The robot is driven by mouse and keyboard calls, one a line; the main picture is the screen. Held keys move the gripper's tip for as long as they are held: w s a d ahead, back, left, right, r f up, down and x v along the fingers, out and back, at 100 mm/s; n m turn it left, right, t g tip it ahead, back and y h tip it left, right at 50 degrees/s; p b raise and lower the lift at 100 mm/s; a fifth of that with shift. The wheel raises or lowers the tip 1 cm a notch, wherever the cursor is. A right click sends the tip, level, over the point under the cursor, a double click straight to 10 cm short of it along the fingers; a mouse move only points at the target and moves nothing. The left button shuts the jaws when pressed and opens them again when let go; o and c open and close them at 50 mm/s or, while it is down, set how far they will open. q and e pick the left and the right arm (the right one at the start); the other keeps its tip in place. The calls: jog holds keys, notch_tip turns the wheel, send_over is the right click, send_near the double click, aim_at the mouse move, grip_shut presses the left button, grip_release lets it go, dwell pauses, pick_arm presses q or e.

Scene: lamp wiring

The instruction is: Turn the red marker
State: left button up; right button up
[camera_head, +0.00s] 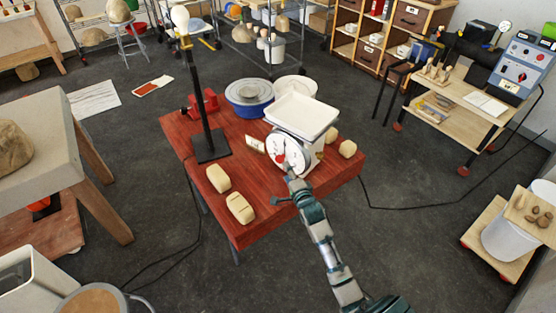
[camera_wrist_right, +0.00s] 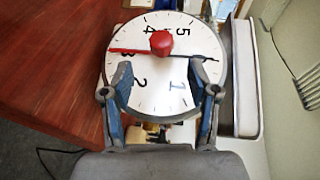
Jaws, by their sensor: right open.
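The red marker (camera_wrist_right: 162,43) is a red knob at the centre of the white numbered dial (camera_wrist_right: 150,90) in the right wrist view, with a thin red needle on the dial. The dial is on the front of a white scale (camera_head: 302,117) on the red table. My right gripper (camera_wrist_right: 163,75) is open, its two blue-grey fingers in front of the dial's lower half, one on each side. The knob lies beyond the fingertips, not between them. In the head view the right gripper (camera_head: 290,171) covers part of the dial. My left gripper is not in view.
The red table (camera_head: 270,215) also holds a black lamp stand (camera_head: 207,130), a blue bowl (camera_head: 248,104) and several pale blocks (camera_head: 240,208). The table front is partly clear. A cable (camera_head: 400,209) runs over the floor at right.

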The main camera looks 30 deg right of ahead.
aim_at(281, 162)
jog(key=b+x, duration=0.1)
jog(key=x, duration=0.7)
jog(key=shift+d, duration=0.15)
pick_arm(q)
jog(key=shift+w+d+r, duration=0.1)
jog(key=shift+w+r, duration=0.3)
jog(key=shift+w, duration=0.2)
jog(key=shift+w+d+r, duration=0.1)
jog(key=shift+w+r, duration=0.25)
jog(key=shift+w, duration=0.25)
pick_arm(e)
jog(key=shift+w+f, duration=0.1)
jog(key=shift+w, duration=0.45)
grip_shut()
